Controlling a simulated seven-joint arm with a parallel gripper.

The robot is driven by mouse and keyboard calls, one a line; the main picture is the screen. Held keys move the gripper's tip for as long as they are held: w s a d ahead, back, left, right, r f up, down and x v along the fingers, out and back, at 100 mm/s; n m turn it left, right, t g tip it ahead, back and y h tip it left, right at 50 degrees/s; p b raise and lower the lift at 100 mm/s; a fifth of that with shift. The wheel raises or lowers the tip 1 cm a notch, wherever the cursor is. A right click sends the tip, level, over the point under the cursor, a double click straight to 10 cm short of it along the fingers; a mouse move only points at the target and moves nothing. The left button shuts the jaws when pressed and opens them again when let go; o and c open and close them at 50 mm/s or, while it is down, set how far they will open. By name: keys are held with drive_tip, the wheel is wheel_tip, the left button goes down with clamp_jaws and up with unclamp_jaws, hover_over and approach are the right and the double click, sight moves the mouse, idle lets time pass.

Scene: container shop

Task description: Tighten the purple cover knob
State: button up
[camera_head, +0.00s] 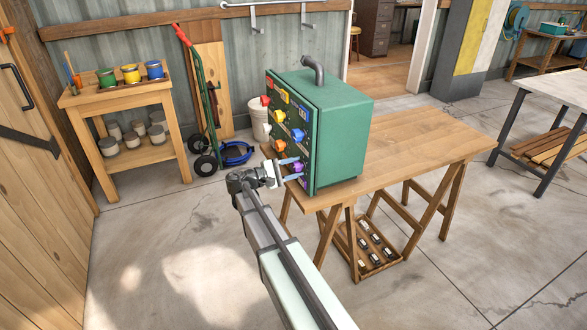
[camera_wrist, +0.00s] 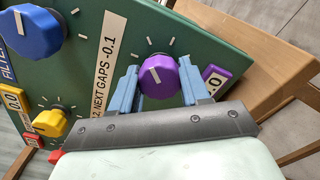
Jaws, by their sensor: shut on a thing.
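The green box (camera_head: 340,137) stands on the wooden bench, its knob panel facing left. The purple knob (camera_wrist: 158,76) is low on this panel, with a white pointer line and tick marks around it. A purple tag (camera_wrist: 216,77) sits next to it. My gripper (camera_head: 291,169) reaches the lower part of the panel in the head view. In the wrist view its blue fingers (camera_wrist: 160,70) stand on either side of the purple knob and are shut on it. The finger contact is partly hidden by the knob.
A blue knob (camera_wrist: 33,30), a yellow knob (camera_wrist: 53,123) and a red knob (camera_wrist: 34,141) are on the same panel. The wooden bench (camera_head: 430,145) is bare to the right of the box. A shelf with paint pots (camera_head: 118,93) stands at left.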

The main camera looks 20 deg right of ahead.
idle(0.4)
drive_tip(key=o, duration=1)
drive_tip(key=shift+o, duration=0.2)
drive_tip(key=a, duration=1.3)
drive_tip(key=shift+a, duration=0.4)
